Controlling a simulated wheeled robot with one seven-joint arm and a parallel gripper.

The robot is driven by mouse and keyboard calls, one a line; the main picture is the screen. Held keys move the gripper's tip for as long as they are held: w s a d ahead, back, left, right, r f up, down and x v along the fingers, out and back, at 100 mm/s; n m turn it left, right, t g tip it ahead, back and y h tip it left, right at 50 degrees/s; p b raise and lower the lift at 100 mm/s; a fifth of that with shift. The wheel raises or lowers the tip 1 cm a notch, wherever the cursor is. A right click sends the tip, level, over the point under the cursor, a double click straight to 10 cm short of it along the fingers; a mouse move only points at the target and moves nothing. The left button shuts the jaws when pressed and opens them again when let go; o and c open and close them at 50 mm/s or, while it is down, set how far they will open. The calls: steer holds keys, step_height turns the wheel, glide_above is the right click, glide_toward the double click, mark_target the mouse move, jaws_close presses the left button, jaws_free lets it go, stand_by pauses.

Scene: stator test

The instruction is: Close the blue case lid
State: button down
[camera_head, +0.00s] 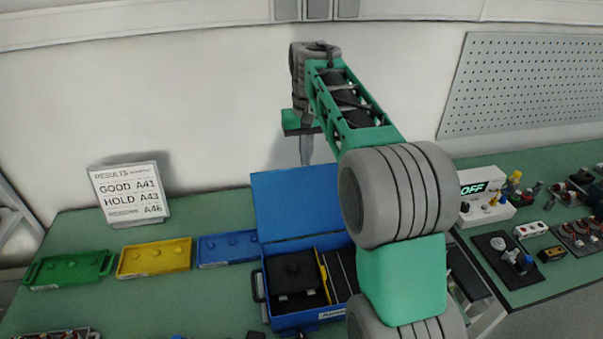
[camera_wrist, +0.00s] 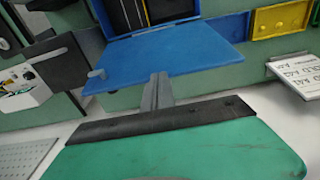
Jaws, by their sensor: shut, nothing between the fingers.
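The blue case (camera_head: 295,320) stands open on the green bench, with a black block and dark slots inside. Its blue lid (camera_head: 300,200) stands raised at the back of the case and also shows as a broad blue panel in the wrist view (camera_wrist: 170,55). My gripper (camera_head: 307,155) points down at the lid's top edge, on its wall side. In the wrist view my gripper (camera_wrist: 158,90) has its grey fingers together with nothing between them, close to the lid's edge. I cannot tell whether they touch the lid. My arm hides the right part of the case.
Blue (camera_head: 228,248), yellow (camera_head: 155,257) and green (camera_head: 70,269) trays lie left of the case. A results sign (camera_head: 130,194) stands behind them. A white device reading OFF (camera_head: 484,195) and small parts occupy the right bench. The wall is close behind.

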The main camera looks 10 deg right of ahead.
mark_target(302, 184)
steer(key=w+f+g+p, duration=0.2)
steer(key=w+f+p, duration=0.3)
steer(key=w, duration=0.4)
step_height(302, 184, down, 11)
steer(key=b, duration=0.7)
steer(key=shift+s+r+b, duration=0.5)
steer(key=shift+s, duration=0.25)
steer(key=shift+s+r+b, duration=0.45)
steer(key=shift+s, duration=0.25)
steer(key=shift+s+r+b, duration=0.5)
steer(key=shift+s, duration=0.25)
steer(key=shift+f+b, duration=0.15)
steer(key=shift+b, duration=0.4)
